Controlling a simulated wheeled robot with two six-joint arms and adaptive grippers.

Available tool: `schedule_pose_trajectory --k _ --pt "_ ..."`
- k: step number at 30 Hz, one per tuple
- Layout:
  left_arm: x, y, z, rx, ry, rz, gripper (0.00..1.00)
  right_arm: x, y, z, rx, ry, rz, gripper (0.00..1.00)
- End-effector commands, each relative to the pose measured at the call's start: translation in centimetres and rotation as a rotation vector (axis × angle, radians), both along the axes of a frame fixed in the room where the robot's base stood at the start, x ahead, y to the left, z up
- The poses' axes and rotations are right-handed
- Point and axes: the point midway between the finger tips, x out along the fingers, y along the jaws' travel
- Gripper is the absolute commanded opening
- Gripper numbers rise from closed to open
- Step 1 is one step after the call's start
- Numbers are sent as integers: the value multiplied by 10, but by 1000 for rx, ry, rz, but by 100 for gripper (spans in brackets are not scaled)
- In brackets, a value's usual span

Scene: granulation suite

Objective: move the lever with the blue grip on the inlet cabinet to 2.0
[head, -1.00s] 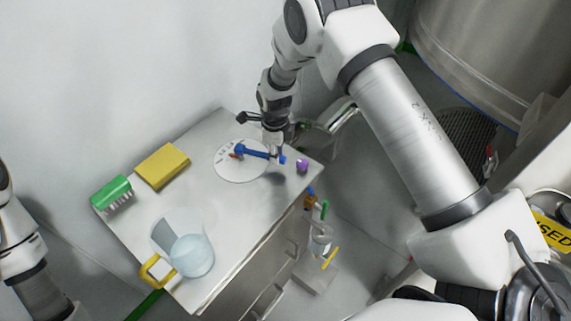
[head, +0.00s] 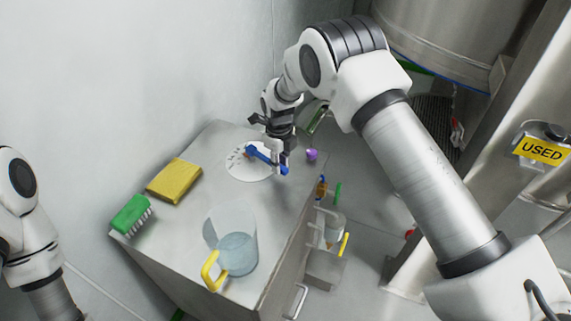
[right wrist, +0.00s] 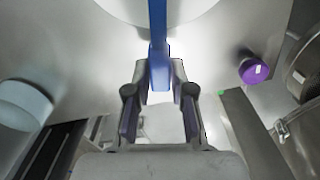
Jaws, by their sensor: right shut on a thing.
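The inlet cabinet (head: 185,230) has a white round dial plate (head: 243,174) on its top, with small marks at its left that are too small to read. The blue lever (head: 262,155) lies across the plate, its free end toward the lower right. My right gripper (head: 283,164) is shut on the blue grip at that end. In the right wrist view the blue lever (right wrist: 158,35) runs down between the two fingers of my right gripper (right wrist: 159,85). My left arm shows at the left edge, but its gripper is not in view.
A purple knob (head: 311,155) stands close to the right of my gripper. A yellow sponge (head: 175,181), a green brush (head: 131,215) and a clear jug (head: 237,255) with a yellow handle stand on the cabinet. The wall is close behind.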

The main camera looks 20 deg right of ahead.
Motion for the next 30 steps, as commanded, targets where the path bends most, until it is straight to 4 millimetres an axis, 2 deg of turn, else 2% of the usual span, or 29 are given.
schedule_pose_trajectory --k 11,12,14,24,26,30 --pt "0 0 -1 0 0 0 40 0 1 -2 1 1 -2 0" --pt "0 0 -1 0 0 0 40 0 1 -2 1 1 -2 30" --pt "0 0 -1 0 0 0 40 0 1 -2 1 1 -2 48" --pt "0 0 0 0 0 0 40 1 1 3 0 -2 -2 48" --pt "0 0 0 0 0 0 40 1 1 9 0 -2 -2 48" --pt "0 0 0 0 0 0 40 2 1 38 0 -6 -2 48"
